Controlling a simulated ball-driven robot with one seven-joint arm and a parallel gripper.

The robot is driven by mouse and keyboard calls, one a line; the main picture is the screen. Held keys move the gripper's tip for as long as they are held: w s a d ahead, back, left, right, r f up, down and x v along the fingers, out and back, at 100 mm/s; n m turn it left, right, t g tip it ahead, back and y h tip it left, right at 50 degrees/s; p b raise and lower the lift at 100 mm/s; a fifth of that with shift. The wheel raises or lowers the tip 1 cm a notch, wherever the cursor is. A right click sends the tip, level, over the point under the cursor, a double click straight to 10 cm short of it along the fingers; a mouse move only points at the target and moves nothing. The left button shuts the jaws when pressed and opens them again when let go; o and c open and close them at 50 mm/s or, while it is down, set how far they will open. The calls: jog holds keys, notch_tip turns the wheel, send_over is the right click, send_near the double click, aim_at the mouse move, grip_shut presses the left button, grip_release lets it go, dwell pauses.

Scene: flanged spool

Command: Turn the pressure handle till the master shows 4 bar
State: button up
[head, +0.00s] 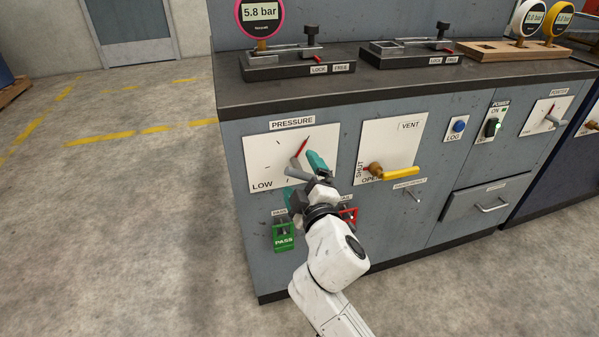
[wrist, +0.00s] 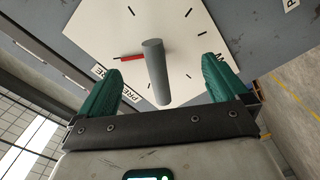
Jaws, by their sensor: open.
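The pressure handle is a grey bar with a red pointer on a white dial plate (head: 262,160) marked PRESSURE and LOW. In the wrist view the handle (wrist: 155,70) stands out from the plate, and its red pointer (wrist: 131,58) lies to the left. My gripper (head: 306,167) is at the dial with its teal fingers spread. In the wrist view the handle shows between the fingers, with space on both sides. A pink-rimmed round gauge (head: 261,12) on the bench reads 5.8 bar; the small word below is too small to read surely.
A yellow vent lever (head: 400,173) sits just right of my gripper. White (head: 528,17) and yellow (head: 557,20) gauges stand at the right. The floor to the left is clear.

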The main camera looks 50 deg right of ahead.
jog(key=v, duration=0.8)
jog(key=shift+s+a, duration=0.1)
